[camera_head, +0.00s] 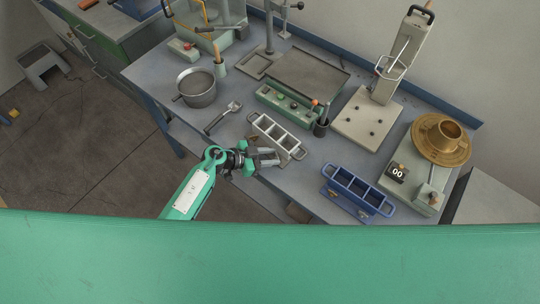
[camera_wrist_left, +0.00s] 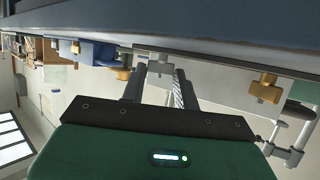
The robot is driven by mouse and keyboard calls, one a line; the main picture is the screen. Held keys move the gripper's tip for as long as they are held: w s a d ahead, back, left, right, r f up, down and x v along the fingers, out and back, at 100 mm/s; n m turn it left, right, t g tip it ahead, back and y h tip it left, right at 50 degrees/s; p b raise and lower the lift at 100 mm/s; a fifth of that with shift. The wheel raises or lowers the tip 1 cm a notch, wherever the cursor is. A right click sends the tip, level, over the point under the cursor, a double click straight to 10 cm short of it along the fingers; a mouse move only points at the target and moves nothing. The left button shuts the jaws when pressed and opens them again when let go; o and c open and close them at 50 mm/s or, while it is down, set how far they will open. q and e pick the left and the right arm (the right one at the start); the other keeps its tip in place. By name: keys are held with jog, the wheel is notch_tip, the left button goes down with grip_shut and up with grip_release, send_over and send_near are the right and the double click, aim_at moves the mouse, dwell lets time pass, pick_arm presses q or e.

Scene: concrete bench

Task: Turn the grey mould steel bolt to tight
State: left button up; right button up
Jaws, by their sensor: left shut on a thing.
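The grey mould (camera_head: 266,124), a long open frame with several compartments, lies near the bench's front edge. My left gripper (camera_head: 277,158) reaches in from the left at the mould's near side. In the left wrist view the fingers (camera_wrist_left: 160,72) are closed around a small grey steel piece (camera_wrist_left: 156,66), seemingly the steel bolt, under the dark edge above. The gripper hides the bolt in the head view, and I cannot tell how far it is turned. A brass-coloured bolt (camera_wrist_left: 265,88) shows to the right, apart from the fingers. My right gripper is not in view.
A blue mould (camera_head: 357,190) stands to the right at the front edge. A scoop (camera_head: 222,118) and a grey pot (camera_head: 196,88) lie to the left. Bare bench lies between the moulds.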

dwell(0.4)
pick_arm(q)
jog(key=o, duration=1)
